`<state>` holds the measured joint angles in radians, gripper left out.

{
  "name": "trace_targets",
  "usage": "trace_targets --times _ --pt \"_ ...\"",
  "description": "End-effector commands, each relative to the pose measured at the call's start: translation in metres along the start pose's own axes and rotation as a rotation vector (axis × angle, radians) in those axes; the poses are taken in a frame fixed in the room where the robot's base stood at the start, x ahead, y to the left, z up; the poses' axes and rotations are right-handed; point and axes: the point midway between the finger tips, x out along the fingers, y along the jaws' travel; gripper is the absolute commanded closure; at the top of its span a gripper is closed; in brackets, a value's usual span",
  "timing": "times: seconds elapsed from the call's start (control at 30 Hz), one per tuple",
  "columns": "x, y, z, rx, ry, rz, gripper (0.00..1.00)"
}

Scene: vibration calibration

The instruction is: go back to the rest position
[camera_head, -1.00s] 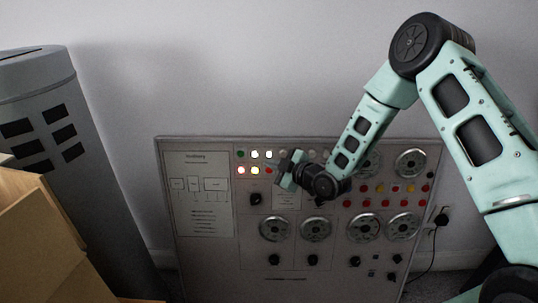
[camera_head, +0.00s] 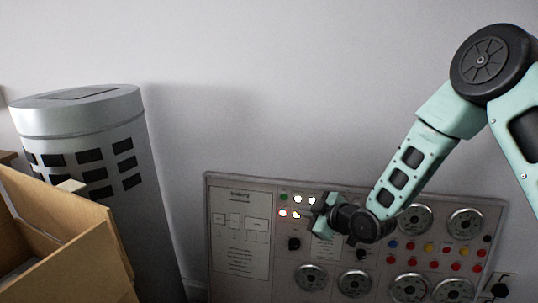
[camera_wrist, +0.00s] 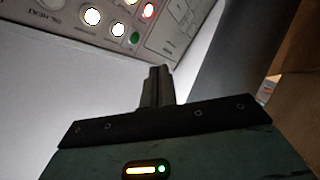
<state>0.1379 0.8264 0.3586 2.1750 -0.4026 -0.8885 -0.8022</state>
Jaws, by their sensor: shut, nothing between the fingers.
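My gripper (camera_head: 313,214) is in front of the upper left part of a grey control panel (camera_head: 218,262). In the wrist view my gripper (camera_wrist: 157,72) has its two fingers together with nothing between them. The gripper and wrist hide part of the panel's upper middle. I cannot tell whether the fingertips touch the panel.
A grey cylinder (camera_head: 150,205) with dark slots stands left of the panel. An open cardboard box (camera_head: 75,262) is at the lower left. Round dials (camera_head: 465,222) fill the panel's right side. A plug (camera_head: 499,290) is on the wall at the lower right. The wall above is bare.

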Motion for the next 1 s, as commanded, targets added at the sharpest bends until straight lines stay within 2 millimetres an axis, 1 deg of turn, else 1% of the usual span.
trace_targets --times 0.03,0.07,0.1,0.17,0.2,0.27,0.3,0.37,0.4,0.47,0.5,0.57,0.6,0.7,0.8,0.83,0.9,1.0 --pt "-0.014 -0.004 -0.032 0.016 -0.042 -0.056 1.00" --pt "-0.022 -0.009 -0.043 0.036 -0.079 -0.090 1.00" --pt "-0.034 -0.018 -0.058 0.064 -0.131 -0.134 1.00" --pt "-0.055 -0.031 -0.078 0.106 -0.212 -0.194 1.00" --pt "-0.071 -0.040 -0.090 0.135 -0.268 -0.230 1.00" --pt "-0.098 -0.053 -0.107 0.179 -0.356 -0.276 1.00" --pt "-0.117 -0.061 -0.118 0.210 -0.415 -0.302 1.00" --pt "-0.149 -0.074 -0.133 0.254 -0.507 -0.337 1.00" --pt "-0.171 -0.083 -0.142 0.283 -0.568 -0.356 1.00" --pt "-0.206 -0.095 -0.154 0.326 -0.661 -0.380 1.00" --pt "-0.230 -0.103 -0.161 0.354 -0.721 -0.391 1.00" --pt "-0.264 -0.113 -0.169 0.394 -0.807 -0.404 1.00" --pt "-0.284 -0.119 -0.173 0.416 -0.857 -0.410 1.00" --pt "-0.326 -0.131 -0.179 0.462 -0.961 -0.418 1.00" --pt "-0.351 -0.137 -0.181 0.490 -1.027 -0.420 1.00" --pt "-0.356 -0.139 -0.181 0.494 -1.039 -0.421 1.00" --pt "-0.362 -0.141 -0.181 0.501 -1.058 -0.421 1.00" --pt "-0.364 -0.142 -0.180 0.505 -1.064 -0.421 1.00"
